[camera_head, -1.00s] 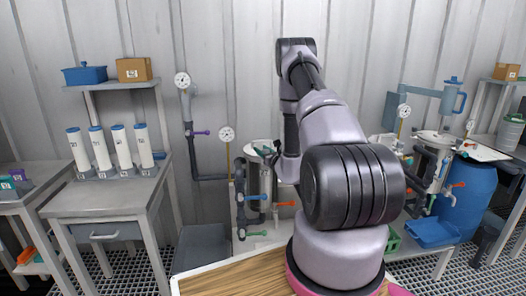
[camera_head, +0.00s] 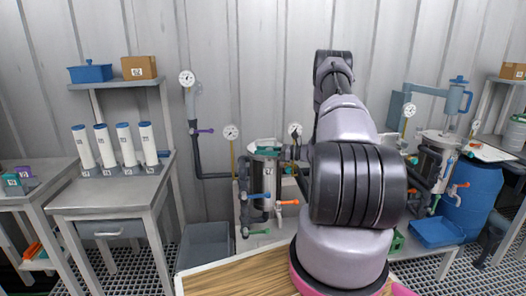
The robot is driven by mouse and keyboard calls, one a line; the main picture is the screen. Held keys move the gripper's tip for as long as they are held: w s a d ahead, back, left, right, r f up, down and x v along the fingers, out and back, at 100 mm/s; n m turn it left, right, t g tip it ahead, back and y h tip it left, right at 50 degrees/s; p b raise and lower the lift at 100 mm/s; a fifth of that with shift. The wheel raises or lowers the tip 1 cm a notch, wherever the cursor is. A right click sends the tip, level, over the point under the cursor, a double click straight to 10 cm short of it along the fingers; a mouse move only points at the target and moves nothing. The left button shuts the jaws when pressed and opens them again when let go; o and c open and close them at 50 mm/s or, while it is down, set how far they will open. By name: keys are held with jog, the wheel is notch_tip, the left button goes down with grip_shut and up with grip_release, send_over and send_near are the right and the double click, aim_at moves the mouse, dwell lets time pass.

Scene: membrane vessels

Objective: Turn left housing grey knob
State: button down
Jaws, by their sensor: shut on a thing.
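My gripper (camera_head: 287,153) is small and dark at the right of the lid, mostly hidden by my own arm. It is shut on the grey knob at the housing's upper right side. The knob itself is too small and covered to make out, and its angle cannot be told.
An orange lever (camera_head: 289,202) and a green lever (camera_head: 257,232) stick out below. A gauge (camera_head: 231,132) stands left of the housing. A second housing (camera_head: 432,165) stands at right, beside a blue barrel (camera_head: 472,196). A steel table (camera_head: 108,190) is at left.

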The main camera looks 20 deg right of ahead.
jog(key=n+g+y, duration=0.1)
jog(key=n+g, duration=0.1)
jog(key=g, duration=0.2)
jog(key=s+n+g+y, duration=0.1)
jog(key=n+g+y, duration=0.1)
jog(key=n+g, duration=0.1)
jog(key=shift+s+a+g, duration=0.15)
jog(key=shift+a+g, duration=0.05)
jog(key=shift+g, duration=0.3)
jog(key=shift+n+g, duration=0.3)
jog(key=shift+n, duration=0.1)
jog(key=shift+c, duration=2.2)
grip_release()
notch_tip(320, 180, up, 10)
